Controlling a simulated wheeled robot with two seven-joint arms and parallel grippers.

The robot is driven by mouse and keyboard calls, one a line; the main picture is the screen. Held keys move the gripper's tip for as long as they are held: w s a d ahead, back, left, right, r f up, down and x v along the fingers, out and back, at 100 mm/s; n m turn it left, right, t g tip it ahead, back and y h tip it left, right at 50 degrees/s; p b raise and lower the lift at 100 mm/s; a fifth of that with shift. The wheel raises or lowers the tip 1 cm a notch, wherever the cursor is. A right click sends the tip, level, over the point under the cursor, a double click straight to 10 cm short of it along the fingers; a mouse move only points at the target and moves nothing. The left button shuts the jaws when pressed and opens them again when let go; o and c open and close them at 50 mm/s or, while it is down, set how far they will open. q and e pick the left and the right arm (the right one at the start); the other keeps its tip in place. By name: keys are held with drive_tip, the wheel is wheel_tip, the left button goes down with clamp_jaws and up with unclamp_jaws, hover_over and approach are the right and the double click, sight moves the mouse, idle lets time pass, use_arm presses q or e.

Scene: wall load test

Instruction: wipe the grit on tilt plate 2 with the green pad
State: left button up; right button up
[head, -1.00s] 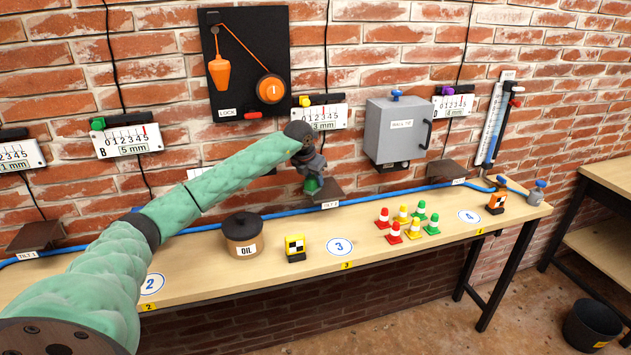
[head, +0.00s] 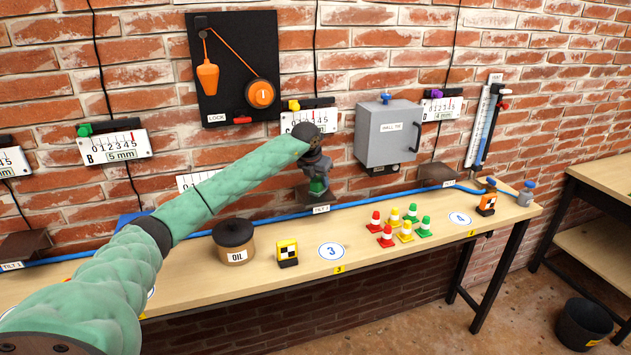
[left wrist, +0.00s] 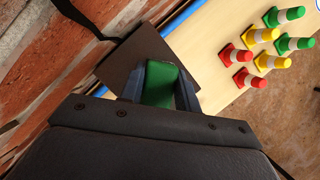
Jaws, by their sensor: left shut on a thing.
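My left gripper (head: 318,182) is shut on the green pad (head: 317,188) and points down over the middle tilt plate (head: 334,193), a dark brown plate by the wall. I take it as tilt plate 2; its small label is hard to read. In the left wrist view, the green pad (left wrist: 158,84) sits between the two fingers, over the plate (left wrist: 128,62). I cannot tell whether the pad touches the plate. No grit can be made out; the gripper and pad cover part of the plate. My right gripper is not in view.
An oil pot (head: 234,252), a yellow marker block (head: 287,253) and several small cones (head: 404,232) stand nearer the front. A grey wall box (head: 386,137) hangs right of the gripper.

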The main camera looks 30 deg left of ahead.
use_arm(q)
drive_tip(key=shift+w+d+f+b, duration=0.15)
drive_tip(key=shift+w+d+b, duration=0.2)
drive_tip(key=shift+w+d, duration=0.8)
drive_tip(key=shift+a+f, duration=0.1)
drive_tip(key=shift+f, duration=0.05)
drive_tip(key=shift+s+a+f+b, duration=0.1)
drive_tip(key=shift+s+a+b, duration=0.7)
drive_tip(key=shift+s+a, duration=0.75)
drive_tip(key=shift+s+a+f+b, duration=0.15)
drive_tip(key=shift+s+a+b, duration=0.15)
drive_tip(key=shift+s, duration=0.2)
drive_tip(key=shift+s+a+b, duration=0.45)
drive_tip(key=shift+s+a, duration=0.7)
drive_tip(key=shift+s, duration=0.25)
drive_tip(key=shift+w+d+r+p, duration=0.15)
drive_tip(key=shift+r+p, duration=0.25)
drive_tip(key=shift+r, duration=0.9)
drive_tip(key=shift+w+d+r+p, duration=0.1)
drive_tip(key=shift+r+p, duration=0.3)
drive_tip(key=shift+r, duration=1.25)
